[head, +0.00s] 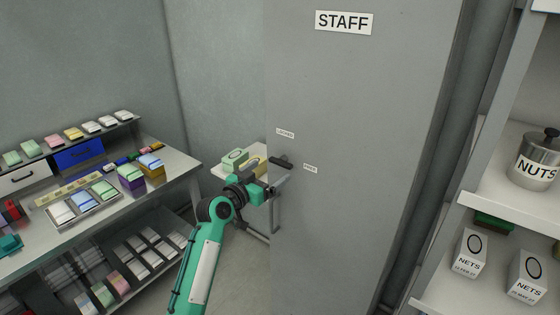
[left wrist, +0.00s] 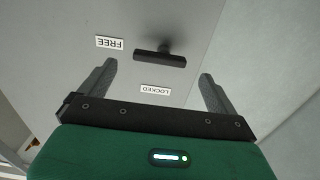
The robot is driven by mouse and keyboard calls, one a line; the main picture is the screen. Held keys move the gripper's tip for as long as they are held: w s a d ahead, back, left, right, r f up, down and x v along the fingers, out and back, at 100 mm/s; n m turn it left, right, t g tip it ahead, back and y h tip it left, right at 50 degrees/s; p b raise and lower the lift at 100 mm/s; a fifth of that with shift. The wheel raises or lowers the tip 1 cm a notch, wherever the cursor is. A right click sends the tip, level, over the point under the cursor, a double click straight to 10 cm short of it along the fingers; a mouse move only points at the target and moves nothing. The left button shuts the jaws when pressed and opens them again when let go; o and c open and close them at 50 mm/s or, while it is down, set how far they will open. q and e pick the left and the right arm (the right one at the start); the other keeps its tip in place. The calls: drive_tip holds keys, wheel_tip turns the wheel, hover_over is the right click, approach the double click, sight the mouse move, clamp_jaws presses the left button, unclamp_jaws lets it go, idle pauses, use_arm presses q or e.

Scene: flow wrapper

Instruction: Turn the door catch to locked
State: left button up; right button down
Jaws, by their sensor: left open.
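A grey door (head: 365,90) carries a dark bar-shaped catch (head: 281,162), which also shows in the left wrist view (left wrist: 160,57). A LOCKED label (head: 285,133) sits above the catch and a FREE label (head: 310,168) to its right. The bar lies roughly level, lined up with FREE rather than LOCKED. My left gripper (head: 283,180) is open and empty, close to the catch. In the left wrist view the catch shows beyond and between the two fingers (left wrist: 158,70), apart from both. My right gripper is not in view.
A workbench (head: 185,165) with trays and coloured packs stands at left. A small table with boxes (head: 235,158) is behind my left arm, beside the door. Shelves (head: 510,195) with a NUTS pot (head: 535,165) and NETS boxes (head: 470,253) stand at right.

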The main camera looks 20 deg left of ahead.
sight(279, 165)
use_arm(q)
drive_tip(key=p+x, duration=0.1)
drive_tip(key=x, duration=0.3)
drive_tip(key=shift+w+r, duration=0.1)
drive_tip(key=shift+w, duration=0.1)
drive_tip(key=shift+x, duration=0.95)
drive_tip(key=c, duration=1)
